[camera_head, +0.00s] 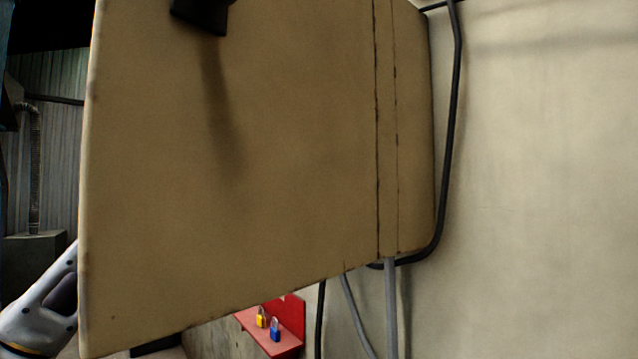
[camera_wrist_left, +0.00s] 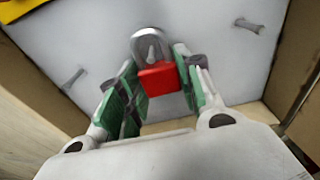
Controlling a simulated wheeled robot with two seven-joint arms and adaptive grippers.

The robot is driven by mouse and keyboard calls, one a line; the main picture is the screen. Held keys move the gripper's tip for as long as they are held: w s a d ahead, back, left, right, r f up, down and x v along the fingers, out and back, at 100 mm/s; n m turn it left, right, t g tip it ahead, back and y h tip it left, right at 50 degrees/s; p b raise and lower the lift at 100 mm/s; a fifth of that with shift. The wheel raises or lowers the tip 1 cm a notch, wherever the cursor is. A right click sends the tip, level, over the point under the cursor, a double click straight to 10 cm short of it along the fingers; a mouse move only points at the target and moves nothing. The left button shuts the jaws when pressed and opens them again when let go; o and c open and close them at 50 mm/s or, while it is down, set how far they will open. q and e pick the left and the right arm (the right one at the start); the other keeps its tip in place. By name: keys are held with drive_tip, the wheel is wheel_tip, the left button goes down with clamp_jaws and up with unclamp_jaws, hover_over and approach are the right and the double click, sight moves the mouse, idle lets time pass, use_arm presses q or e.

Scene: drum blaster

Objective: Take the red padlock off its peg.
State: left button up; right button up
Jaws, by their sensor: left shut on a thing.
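The red padlock (camera_wrist_left: 158,79) is between the green-padded fingers of my left gripper (camera_wrist_left: 156,72) in the left wrist view. The gripper is shut on its red body. Its grey shackle (camera_wrist_left: 150,36) points away from the gripper, toward the white back panel. Something grey shows inside the shackle loop; I cannot tell whether the shackle is still around a peg. In the head view the left gripper and the red padlock are hidden behind a large tan panel; only part of my left arm shows at the lower left. My right gripper is in neither view.
Two bare pegs (camera_wrist_left: 75,78) (camera_wrist_left: 250,25) stick out of the white panel (camera_wrist_left: 215,45). Tan side walls flank it. In the head view the tan panel (camera_head: 250,200) fills the middle. A yellow padlock (camera_head: 261,318) and a blue padlock (camera_head: 275,330) stand on a red shelf (camera_head: 285,352).

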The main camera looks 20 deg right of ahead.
use_arm(q)
drive_tip(key=shift+a, duration=0.1)
idle(0.3)
drive_tip(key=f+b+v, duration=0.1)
drive_tip(key=b+v, duration=0.4)
drive_tip(key=v, duration=0.6)
drive_tip(key=shift+s+a+f, duration=0.15)
drive_tip(key=shift+s+a, duration=0.1)
drive_tip(key=shift+a, duration=0.2)
idle(0.6)
idle(0.6)
